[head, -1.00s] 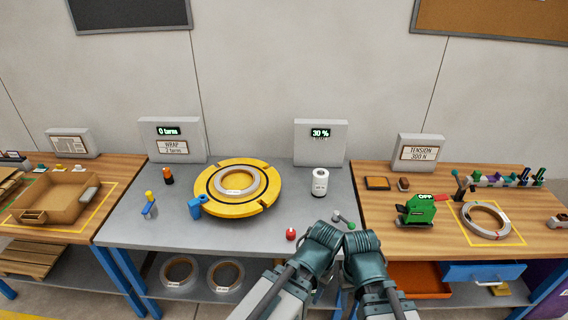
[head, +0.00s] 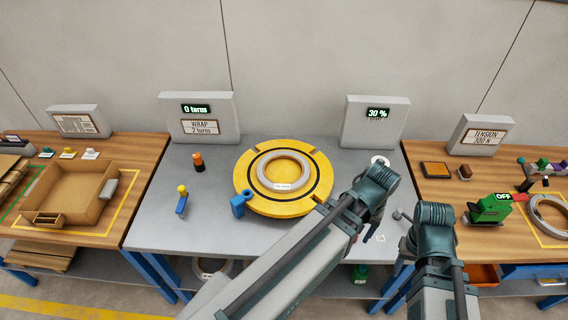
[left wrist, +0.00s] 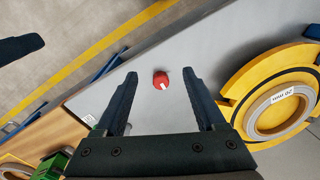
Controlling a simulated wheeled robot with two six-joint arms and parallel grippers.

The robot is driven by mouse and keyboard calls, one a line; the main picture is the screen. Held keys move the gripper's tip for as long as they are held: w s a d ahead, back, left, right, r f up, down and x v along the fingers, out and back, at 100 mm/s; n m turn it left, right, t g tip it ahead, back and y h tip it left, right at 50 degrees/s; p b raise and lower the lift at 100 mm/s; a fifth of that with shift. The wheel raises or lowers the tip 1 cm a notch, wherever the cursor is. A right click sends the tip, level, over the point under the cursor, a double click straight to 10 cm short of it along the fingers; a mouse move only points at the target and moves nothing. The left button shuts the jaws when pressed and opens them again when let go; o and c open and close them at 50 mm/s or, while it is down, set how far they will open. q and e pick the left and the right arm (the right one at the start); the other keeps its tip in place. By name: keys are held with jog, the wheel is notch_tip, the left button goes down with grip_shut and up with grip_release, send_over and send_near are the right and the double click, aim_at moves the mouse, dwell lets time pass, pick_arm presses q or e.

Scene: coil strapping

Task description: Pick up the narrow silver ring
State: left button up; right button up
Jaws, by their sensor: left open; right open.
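A silver ring (head: 284,171) with a white label lies flat on the yellow turntable (head: 243,176); the left wrist view shows it at right (left wrist: 283,110). Another silver ring (head: 543,209) lies on the right wooden table, and part of one (head: 203,272) shows on the lower shelf. I cannot tell by width which is the narrow one.
A red knob (left wrist: 161,80) on the grey table shows between my left fingers. A blue post (head: 239,206) stands at the turntable's front left edge. A white cylinder (head: 380,160) is partly behind my left arm. A green tensioner (head: 490,208) stands on the right table.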

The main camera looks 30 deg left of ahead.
pick_arm(q)
jog(key=w+a+r+n+h+p, duration=0.1)
jog(key=w+a+r+n+p, duration=0.15)
jog(key=a+n, duration=0.4)
jog(key=w+a+r+n+p, duration=0.1)
jog(key=w+a+n, duration=0.3)
jog(key=a+n, duration=0.25)
jog(key=n+t+p, duration=0.1)
jog(key=n+p, duration=0.1)
jog(key=n, duration=1)
send_near(287, 186)
notch_tip(287, 186, down, 3)
jog(key=b, duration=0.8)
jog(key=shift+f+h+b, duration=0.25)
jog(key=shift+h+b, duration=0.15)
jog(key=f+b, duration=0.5)
jog(key=shift+w+f, duration=0.1)
jog(key=shift+w, duration=0.1)
grip_shut()
